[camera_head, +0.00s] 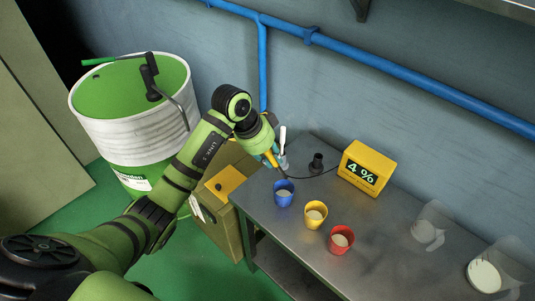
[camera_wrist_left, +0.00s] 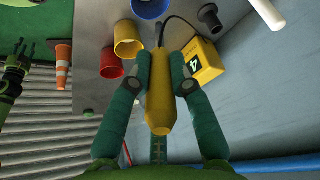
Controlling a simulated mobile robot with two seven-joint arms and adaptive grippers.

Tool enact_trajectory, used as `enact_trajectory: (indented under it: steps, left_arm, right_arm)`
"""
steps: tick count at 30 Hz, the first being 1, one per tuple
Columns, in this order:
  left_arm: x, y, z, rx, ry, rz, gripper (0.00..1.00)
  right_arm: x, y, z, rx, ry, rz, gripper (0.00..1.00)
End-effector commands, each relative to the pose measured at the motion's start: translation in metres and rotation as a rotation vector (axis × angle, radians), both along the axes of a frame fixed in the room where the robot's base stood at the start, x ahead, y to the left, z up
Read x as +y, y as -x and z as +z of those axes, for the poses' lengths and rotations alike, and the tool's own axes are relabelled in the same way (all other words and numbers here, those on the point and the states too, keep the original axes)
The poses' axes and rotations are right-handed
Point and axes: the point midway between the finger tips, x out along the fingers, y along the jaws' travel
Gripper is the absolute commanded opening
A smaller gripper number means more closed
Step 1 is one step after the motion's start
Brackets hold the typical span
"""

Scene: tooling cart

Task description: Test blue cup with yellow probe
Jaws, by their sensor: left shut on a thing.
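My left gripper (camera_head: 271,152) is shut on the yellow probe (camera_wrist_left: 159,95), one finger on each side of its body in the wrist view. In the head view the probe's tip end is just above the blue cup (camera_head: 284,199); I cannot tell whether the tip is inside it. The blue cup stands upright with pale contents, and part of it shows in the wrist view (camera_wrist_left: 150,8).
The yellow cup (camera_head: 314,220) and red cup (camera_head: 340,244) stand in a row beside the blue one. A black holder (camera_head: 316,163) is behind them. Clear vessels with white contents (camera_head: 484,276) stand at the right. A white drum (camera_head: 135,130) is left of the metal table (camera_head: 385,270).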

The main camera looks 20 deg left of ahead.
Motion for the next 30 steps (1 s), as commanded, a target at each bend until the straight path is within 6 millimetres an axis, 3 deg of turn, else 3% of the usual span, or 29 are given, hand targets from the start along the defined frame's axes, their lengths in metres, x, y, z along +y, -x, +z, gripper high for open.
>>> enact_trajectory:
  steps: [13,30]
  left_arm:
    - [0.0,0.0,-0.041,-0.002,0.0,-0.001,0.0]
    - [0.0,0.0,-0.095,0.0,-0.001,-0.002,0.0]
  right_arm:
    - [0.0,0.005,-0.045,0.007,0.001,0.0,0.4]
    - [0.0,0.003,-0.07,0.004,0.001,0.0,0.4]
